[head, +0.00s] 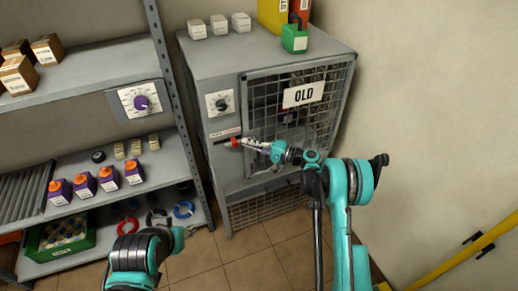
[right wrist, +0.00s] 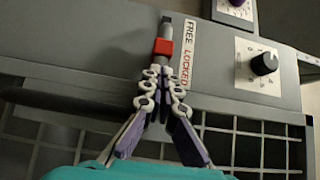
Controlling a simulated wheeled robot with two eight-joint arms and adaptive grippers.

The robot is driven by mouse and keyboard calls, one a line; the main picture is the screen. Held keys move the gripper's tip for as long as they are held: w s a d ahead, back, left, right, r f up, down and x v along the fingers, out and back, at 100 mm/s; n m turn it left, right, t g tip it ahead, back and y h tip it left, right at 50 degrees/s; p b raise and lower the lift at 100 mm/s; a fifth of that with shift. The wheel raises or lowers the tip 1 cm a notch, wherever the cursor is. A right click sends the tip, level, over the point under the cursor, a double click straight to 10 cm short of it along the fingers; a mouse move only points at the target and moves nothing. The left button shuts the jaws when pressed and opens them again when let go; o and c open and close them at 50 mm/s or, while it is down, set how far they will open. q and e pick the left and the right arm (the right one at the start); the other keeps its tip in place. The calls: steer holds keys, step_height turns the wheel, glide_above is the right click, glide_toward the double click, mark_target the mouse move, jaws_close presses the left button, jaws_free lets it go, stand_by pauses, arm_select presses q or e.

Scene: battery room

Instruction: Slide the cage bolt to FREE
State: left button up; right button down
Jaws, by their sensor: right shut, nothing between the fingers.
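The cage bolt's red knob (right wrist: 163,48) sits on the grey cabinet front beside a white label (right wrist: 188,50) reading FREE and LOCKED. In the right wrist view it lies near the middle of the label, between the two words. It also shows in the head view (head: 235,142), left of the mesh door. My right gripper (right wrist: 157,72) is shut with nothing held. Its fingertips are right at the knob, on the LOCKED side; I cannot tell whether they touch it. It also shows in the head view (head: 243,143).
The mesh door (head: 335,115) carries an OLD sign (head: 304,94). A black dial (head: 220,103) is above the bolt. White boxes (head: 219,24) and a green container (head: 294,40) stand on top. Shelving (head: 95,70) is at left; a yellow rail (head: 485,240) is at right.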

mark_target(234, 142)
arm_select(q)
steer(key=shift+f, duration=0.3)
arm_select(e)
steer(key=shift+x, duration=0.85)
steer(key=shift+a, duration=0.1)
steer(key=a, duration=0.2)
steer(key=s+a, duration=0.1)
steer(key=s+a+b, duration=0.1)
steer(key=a, duration=0.1)
steer(key=shift+a, duration=0.35)
arm_select(q)
steer(key=shift+f, duration=0.35)
